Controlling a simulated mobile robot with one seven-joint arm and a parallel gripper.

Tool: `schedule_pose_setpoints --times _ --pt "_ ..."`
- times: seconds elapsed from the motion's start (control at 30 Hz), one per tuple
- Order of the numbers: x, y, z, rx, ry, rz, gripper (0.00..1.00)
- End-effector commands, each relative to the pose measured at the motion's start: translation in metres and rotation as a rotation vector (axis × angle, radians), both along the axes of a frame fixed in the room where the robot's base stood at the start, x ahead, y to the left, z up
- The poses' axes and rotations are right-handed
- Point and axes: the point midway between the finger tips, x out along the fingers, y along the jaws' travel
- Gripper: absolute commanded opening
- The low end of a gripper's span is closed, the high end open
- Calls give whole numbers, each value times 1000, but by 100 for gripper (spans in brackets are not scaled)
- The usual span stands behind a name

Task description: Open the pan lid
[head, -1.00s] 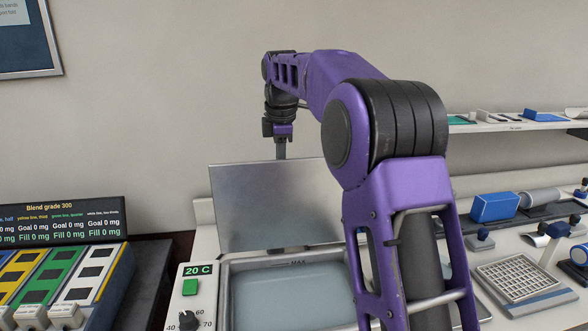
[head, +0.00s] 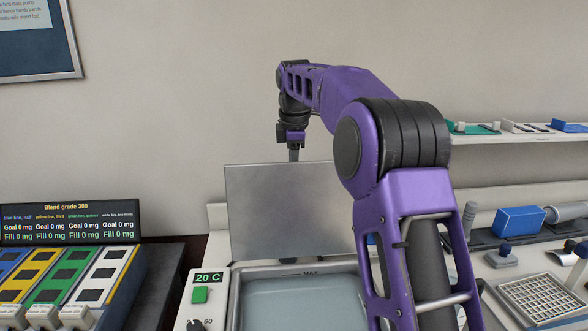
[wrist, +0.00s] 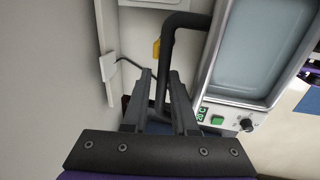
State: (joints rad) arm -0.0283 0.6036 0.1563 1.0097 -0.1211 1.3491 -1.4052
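The pan lid (head: 285,210) is a flat grey metal panel standing upright along the back of the pan. The pan (head: 300,300) is uncovered and holds bluish liquid; it also shows in the wrist view (wrist: 255,45). My gripper (head: 293,156) points down at the lid's top edge, its lower end hidden behind the lid. In the wrist view, a black bent handle (wrist: 168,45) beside the pan runs down between my gripper's two fingers (wrist: 163,75). The fingers look apart, with gaps beside the handle. Whether either finger touches it is unclear.
A control panel with a green button (head: 199,295) and a 20 C display borders the pan's left. Coloured strip racks (head: 70,275) stand farther left. A white grid tray (head: 540,300) and a blue box (head: 520,221) are right. The wall is close behind the lid.

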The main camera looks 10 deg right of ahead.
Motion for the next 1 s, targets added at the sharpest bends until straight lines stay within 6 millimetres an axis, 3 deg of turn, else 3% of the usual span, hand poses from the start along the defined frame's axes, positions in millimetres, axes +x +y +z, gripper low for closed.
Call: schedule_pose_setpoints --times 0.53,1.0 --pt "3 -3 6 -1 -14 -5 27" --pt "-19 0 100 1 -18 -2 27"
